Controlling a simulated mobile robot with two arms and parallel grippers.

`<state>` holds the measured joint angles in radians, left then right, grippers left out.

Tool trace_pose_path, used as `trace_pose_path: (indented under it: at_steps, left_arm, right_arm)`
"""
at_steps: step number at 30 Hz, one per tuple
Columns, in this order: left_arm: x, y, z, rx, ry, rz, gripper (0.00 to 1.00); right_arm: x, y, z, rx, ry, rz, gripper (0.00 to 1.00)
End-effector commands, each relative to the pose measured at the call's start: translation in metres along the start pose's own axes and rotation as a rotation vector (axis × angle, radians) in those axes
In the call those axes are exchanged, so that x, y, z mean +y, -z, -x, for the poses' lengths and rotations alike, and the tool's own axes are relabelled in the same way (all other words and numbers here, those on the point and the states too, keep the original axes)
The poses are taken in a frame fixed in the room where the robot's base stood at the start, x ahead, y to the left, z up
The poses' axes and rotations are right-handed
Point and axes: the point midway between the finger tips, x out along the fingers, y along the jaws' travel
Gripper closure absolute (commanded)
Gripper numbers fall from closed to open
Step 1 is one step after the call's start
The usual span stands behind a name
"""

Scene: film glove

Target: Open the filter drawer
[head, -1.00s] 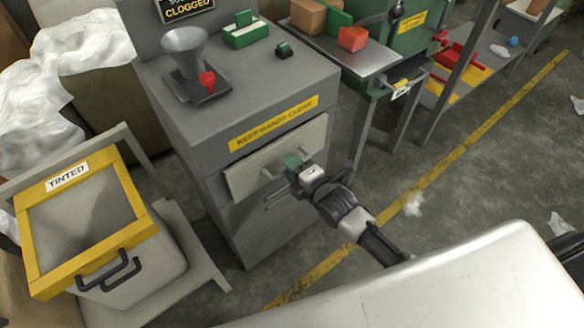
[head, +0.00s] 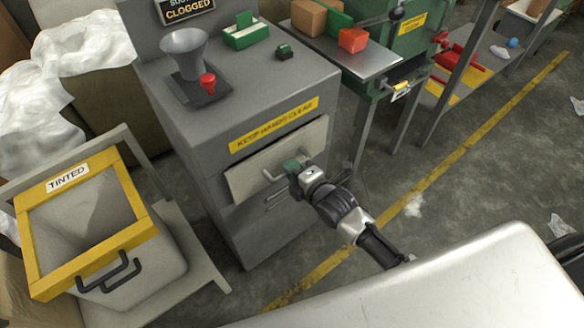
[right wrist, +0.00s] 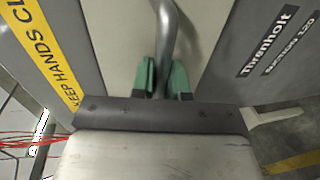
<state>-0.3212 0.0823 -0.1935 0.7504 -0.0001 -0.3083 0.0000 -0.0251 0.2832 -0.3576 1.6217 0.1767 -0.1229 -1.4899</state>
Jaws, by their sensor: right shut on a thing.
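The filter drawer (head: 250,178) is a pale panel in the front of the grey cabinet, under a yellow "KEEP HANDS CLEAR" label. It looks closed or nearly closed; I cannot tell exactly. Its metal bar handle (head: 267,176) shows on the panel. My right gripper (head: 292,168) is at the handle, reaching in from the lower right. In the right wrist view the green fingertips (right wrist: 164,78) sit on both sides of the handle bar (right wrist: 167,40) and are shut on it. My left gripper is not in view.
The cabinet top holds a grey funnel (head: 186,52) with a red knob (head: 208,82) and a green box (head: 246,34). A yellow-rimmed "TINTED" bin (head: 100,245) stands at left. A pale surface (head: 450,285) fills the lower right. Floor right of the cabinet is mostly clear.

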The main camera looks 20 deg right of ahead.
Motion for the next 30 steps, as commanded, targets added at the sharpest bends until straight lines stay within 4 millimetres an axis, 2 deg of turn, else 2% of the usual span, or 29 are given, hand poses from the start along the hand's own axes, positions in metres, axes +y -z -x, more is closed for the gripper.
trace_pose_path:
  at_steps: [6, 14, 24, 30]
  left_arm:
    - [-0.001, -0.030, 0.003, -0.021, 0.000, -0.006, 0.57]
    - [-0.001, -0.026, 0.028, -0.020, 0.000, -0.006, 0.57]
    - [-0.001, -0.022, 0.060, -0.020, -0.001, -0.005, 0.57]
    - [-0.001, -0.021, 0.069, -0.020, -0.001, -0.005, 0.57]
  right_arm:
    - [-0.003, 0.000, 0.020, 0.000, 0.007, 0.000, 1.00]
    - [-0.011, 0.001, 0.067, 0.001, 0.010, 0.000, 1.00]
    - [-0.029, 0.001, 0.157, 0.001, 0.010, -0.002, 1.00]
    - [-0.038, 0.001, 0.196, 0.000, 0.007, -0.001, 1.00]
